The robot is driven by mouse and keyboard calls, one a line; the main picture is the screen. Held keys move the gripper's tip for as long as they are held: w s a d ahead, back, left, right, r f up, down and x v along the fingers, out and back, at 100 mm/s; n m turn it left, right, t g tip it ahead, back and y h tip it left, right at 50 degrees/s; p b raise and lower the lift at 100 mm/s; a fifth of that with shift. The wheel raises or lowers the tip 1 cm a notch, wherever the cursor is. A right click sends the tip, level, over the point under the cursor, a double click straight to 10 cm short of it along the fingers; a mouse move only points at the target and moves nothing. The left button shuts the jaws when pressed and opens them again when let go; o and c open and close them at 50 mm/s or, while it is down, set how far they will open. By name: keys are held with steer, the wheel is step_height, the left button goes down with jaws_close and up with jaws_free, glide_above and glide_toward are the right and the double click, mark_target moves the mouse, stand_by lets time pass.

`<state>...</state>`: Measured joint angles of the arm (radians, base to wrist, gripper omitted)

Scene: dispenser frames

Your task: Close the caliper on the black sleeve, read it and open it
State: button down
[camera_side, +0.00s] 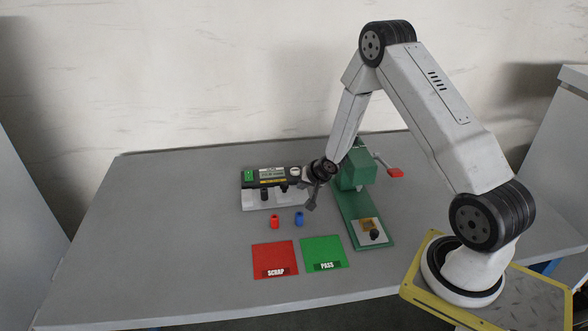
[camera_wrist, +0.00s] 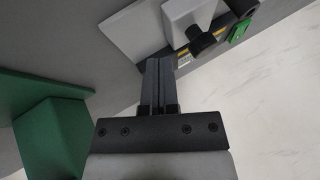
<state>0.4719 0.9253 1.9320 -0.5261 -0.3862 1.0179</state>
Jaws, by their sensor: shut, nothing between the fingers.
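The caliper (camera_side: 270,175) is a dark bar with a display, a yellow label and a green part at its left end, mounted on a light grey block. A dark cylinder (camera_side: 264,194), which looks like the black sleeve, stands at the block's front left; whether the jaws touch it cannot be told. My gripper (camera_side: 311,206) is shut and empty, just right of the caliper. In the wrist view the closed fingers (camera_wrist: 159,62) point toward the caliper's grey and black parts (camera_wrist: 203,40), apparently short of them. The display is too small to read.
A green press (camera_side: 357,168) with a red-tipped lever (camera_side: 395,173) stands close right of my gripper. A red sleeve (camera_side: 275,222) and a blue sleeve (camera_side: 299,219) stand in front. A red SCRAP mat (camera_side: 273,256) and green PASS mat (camera_side: 322,249) lie nearer. The table's left is clear.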

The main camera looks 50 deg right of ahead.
mark_target(281, 195)
steer(key=shift+w+a, duration=0.55)
steer(key=shift+w, duration=0.35)
steer(key=shift+w+a, duration=1.65)
steer(key=shift+w, duration=0.05)
steer(key=shift+s, duration=0.1)
